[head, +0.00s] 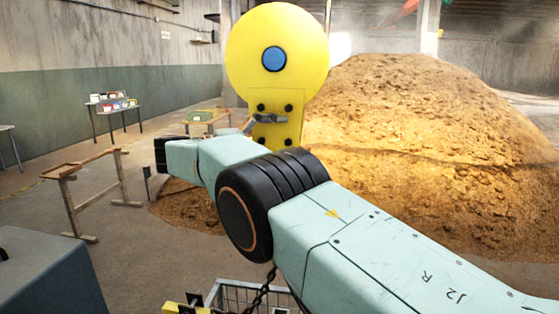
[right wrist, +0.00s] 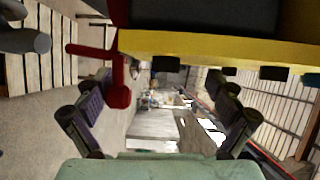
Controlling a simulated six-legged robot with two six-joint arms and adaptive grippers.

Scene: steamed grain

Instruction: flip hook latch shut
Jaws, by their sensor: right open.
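A tall yellow plate with a round yellow head and a blue centre (head: 274,59) stands in the head view. A small grey metal piece, perhaps the hook latch (head: 268,119), crosses its lower part between dark bolts; its exact position is unclear. My right arm passes in front, and its gripper end (head: 160,160) points left and away, with the fingers mostly hidden. In the right wrist view my right gripper (right wrist: 163,98) is open with nothing between its fingers. A red lever with a rounded end (right wrist: 119,96) shows beside the left finger, below a yellow bar (right wrist: 215,50). My left gripper is not visible.
A large brown grain heap (head: 430,140) fills the right. A wooden trestle (head: 70,180) stands at left, a table with small boxes (head: 112,106) behind it. A wire basket (head: 250,295) and a grey box (head: 50,270) are near the front. Floor at left is partly clear.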

